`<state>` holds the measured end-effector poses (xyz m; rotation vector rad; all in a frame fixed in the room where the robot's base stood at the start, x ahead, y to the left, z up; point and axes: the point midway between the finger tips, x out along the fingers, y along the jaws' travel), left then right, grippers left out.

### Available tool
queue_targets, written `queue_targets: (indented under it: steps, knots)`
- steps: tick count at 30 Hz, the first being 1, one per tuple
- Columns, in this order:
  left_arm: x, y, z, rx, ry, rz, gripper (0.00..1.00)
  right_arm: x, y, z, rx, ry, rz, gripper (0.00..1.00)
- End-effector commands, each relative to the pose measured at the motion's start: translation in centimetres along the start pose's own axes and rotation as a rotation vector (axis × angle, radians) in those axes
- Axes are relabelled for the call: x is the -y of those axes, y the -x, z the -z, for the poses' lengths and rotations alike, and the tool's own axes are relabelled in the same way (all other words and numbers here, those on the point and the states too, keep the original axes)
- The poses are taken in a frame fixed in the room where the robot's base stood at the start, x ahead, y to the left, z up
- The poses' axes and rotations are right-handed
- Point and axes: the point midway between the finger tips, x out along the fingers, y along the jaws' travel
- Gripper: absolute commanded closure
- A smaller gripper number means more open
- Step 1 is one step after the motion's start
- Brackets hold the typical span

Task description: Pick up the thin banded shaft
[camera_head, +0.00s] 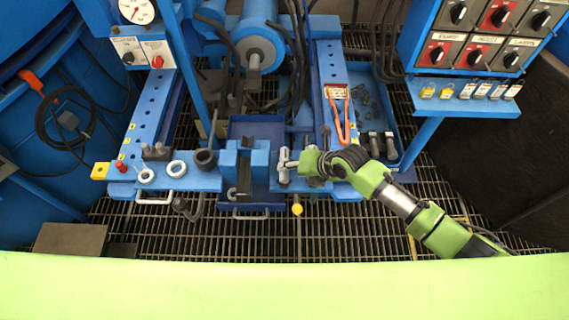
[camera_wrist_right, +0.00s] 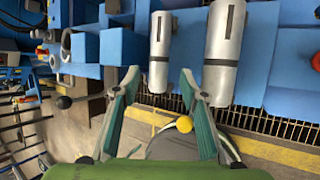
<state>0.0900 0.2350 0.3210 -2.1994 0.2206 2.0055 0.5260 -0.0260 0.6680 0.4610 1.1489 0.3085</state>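A slim silver shaft with a dark band near its lower end stands on the blue bench, just right of the blue blocks, in the head view (camera_head: 284,172) and the right wrist view (camera_wrist_right: 160,40). A thicker silver shaft (camera_wrist_right: 226,45) with a similar band is beside it on the right. My right gripper (camera_head: 290,164) is at the slim shaft in the head view. In the right wrist view its two fingers (camera_wrist_right: 160,74) are spread, with the slim shaft's lower end between the tips in the picture; contact cannot be told. My left gripper is out of view.
The blue blocks (camera_head: 260,163) stand close on the left. Rings (camera_head: 176,168) lie further left on the bench. An orange-handled tool (camera_head: 340,115) and two short cylinders (camera_head: 374,145) are at the right. Grated floor (camera_head: 330,235) lies in front.

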Motion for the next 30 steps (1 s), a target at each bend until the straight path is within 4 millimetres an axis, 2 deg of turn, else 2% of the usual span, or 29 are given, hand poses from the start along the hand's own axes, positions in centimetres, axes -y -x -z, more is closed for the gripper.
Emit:
queue_targets:
  steps: [7,17,21,22,30]
  knots:
    - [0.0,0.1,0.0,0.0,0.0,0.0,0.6,-0.2,-2.9,0.0,-0.001,-0.003,-0.001,0.6]
    - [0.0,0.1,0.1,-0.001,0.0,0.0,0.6,-0.1,-3.4,0.0,0.0,0.0,-0.001,0.6]
    - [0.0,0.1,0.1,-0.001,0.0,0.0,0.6,-0.1,-3.4,0.0,0.0,0.0,0.0,0.97]
    - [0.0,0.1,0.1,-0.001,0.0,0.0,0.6,-0.1,-3.4,0.0,0.0,0.0,0.0,1.0]
    - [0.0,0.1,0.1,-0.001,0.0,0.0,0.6,-0.4,-3.3,-0.2,0.004,0.0,-0.005,1.0]
